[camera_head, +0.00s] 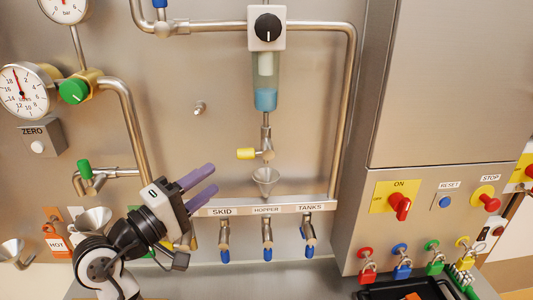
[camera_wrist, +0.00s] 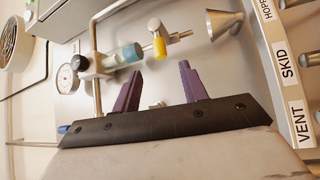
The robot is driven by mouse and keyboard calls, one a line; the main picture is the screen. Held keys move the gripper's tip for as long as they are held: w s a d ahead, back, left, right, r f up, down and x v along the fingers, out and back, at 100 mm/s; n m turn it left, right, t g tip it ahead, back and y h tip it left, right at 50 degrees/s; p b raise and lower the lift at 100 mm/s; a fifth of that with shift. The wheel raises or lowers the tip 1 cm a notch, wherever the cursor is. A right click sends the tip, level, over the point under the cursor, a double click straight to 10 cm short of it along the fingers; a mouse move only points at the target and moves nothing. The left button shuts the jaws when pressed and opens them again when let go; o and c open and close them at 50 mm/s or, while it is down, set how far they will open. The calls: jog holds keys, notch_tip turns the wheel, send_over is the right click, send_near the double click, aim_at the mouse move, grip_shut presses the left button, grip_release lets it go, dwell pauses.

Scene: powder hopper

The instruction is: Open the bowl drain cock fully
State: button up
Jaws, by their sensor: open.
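The bowl drain cock (camera_head: 268,153) hangs under a clear filter bowl (camera_head: 265,98) holding blue liquid. Its yellow handle (camera_head: 246,154) points left, level and crosswise to the vertical drain line. A small funnel (camera_head: 265,176) stands just below the outlet. My gripper (camera_head: 208,180) is open and empty, with purple fingers, to the lower left of the handle and apart from it. In the wrist view, the yellow handle (camera_wrist: 160,47) shows beyond the open fingertips of my gripper (camera_wrist: 160,72); the blue bowl (camera_wrist: 125,54) and the funnel (camera_wrist: 223,24) lie either side of it.
A labelled rail (camera_head: 290,205) with several blue-tipped valves runs below the funnel. A steel pipe (camera_head: 350,110) stands to the right. A green-handled valve (camera_head: 85,169) and gauges are left. A control cabinet (camera_head: 430,215) with switches and padlocks is right. The panel left of the bowl is mostly clear.

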aim_at(250, 149)
jog(key=p+x, duration=0.2)
jog(key=x, duration=1.1)
jog(key=shift+w+r+p, duration=0.1)
jog(key=shift+w+p, duration=0.1)
jog(key=shift+p, duration=0.1)
jog(key=c, duration=0.8)
jog(key=shift+r, duration=0.1)
